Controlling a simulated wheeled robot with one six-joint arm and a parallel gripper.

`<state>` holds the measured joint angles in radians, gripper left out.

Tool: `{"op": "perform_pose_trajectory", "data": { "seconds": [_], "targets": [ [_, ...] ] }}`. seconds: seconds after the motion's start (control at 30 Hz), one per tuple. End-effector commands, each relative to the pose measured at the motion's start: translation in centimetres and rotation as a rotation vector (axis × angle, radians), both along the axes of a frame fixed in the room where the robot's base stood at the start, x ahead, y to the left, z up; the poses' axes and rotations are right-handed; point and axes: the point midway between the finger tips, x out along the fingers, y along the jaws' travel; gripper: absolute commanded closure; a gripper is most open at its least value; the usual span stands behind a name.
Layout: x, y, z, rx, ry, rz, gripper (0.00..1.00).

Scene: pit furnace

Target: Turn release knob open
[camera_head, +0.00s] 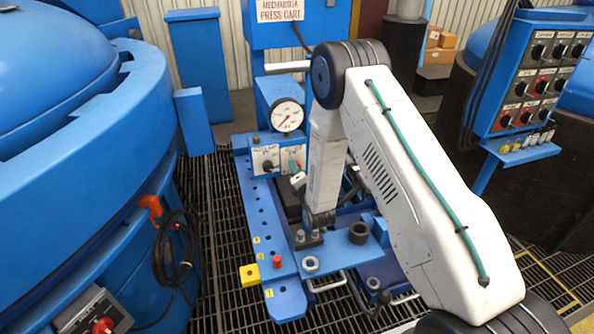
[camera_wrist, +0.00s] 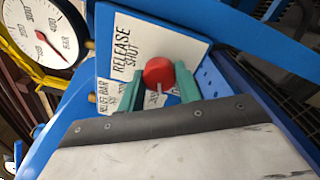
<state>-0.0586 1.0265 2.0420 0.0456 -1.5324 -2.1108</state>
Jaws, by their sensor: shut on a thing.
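The release knob (camera_wrist: 158,71) is red and round, on a white plate (camera_wrist: 134,40) lettered RELEASE and SHUT. My gripper (camera_wrist: 160,84) has two green fingers, one on each side of the knob, shut on it. A pale line marks the knob's face. In the head view, my gripper (camera_head: 294,165) reaches the right-hand plate of the small panel below the gauge. Part of the plate's lettering is hidden behind my gripper.
A pressure gauge (camera_head: 286,115) stands above the panel, beside my arm. A black knob (camera_head: 267,166) is on the left-hand plate. The blue press cart bed (camera_head: 258,215) lies below. A large blue furnace (camera_head: 70,180) fills the left; a switch box (camera_head: 540,75) stands right.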

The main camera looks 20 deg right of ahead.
Motion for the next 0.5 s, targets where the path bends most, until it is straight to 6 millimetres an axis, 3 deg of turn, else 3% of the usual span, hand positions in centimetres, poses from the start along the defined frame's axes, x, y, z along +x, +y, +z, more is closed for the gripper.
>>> {"op": "perform_pose_trajectory", "data": {
  "seconds": [0.03,0.07,0.13,0.5],
  "targets": [
    [-0.07,0.09,-0.11,0.000,0.003,0.003,0.89],
    [-0.07,0.10,-0.11,0.000,0.003,0.003,0.63],
    [-0.07,0.09,-0.11,0.000,0.002,0.002,0.44],
    [-0.63,0.04,-0.08,0.001,0.002,0.001,0.44]
  ]
}}
